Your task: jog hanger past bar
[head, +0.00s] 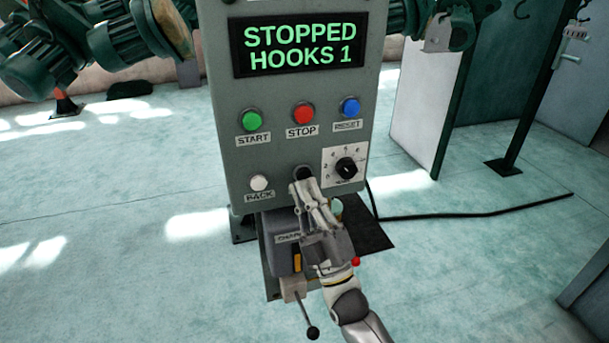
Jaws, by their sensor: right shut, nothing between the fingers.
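The grey control panel (222,130) stands in front of me. Its display (299,46) reads "STOPPED HOOKS 1". My right gripper (303,184) is shut and empty, with its fingertips at a black button (304,172) low on the panel. I cannot tell whether they touch it, and any label below it is hidden by the fingers. I cannot make out a bar or tell which piece is the hanger. My left gripper is not in view.
The panel has a green START button (252,121), red STOP button (303,113), blue RESET button (350,107), white BACK button (259,183) and a black dial (346,168). A lever with a black knob (312,333) sticks out below. A black cable (470,215) crosses the floor.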

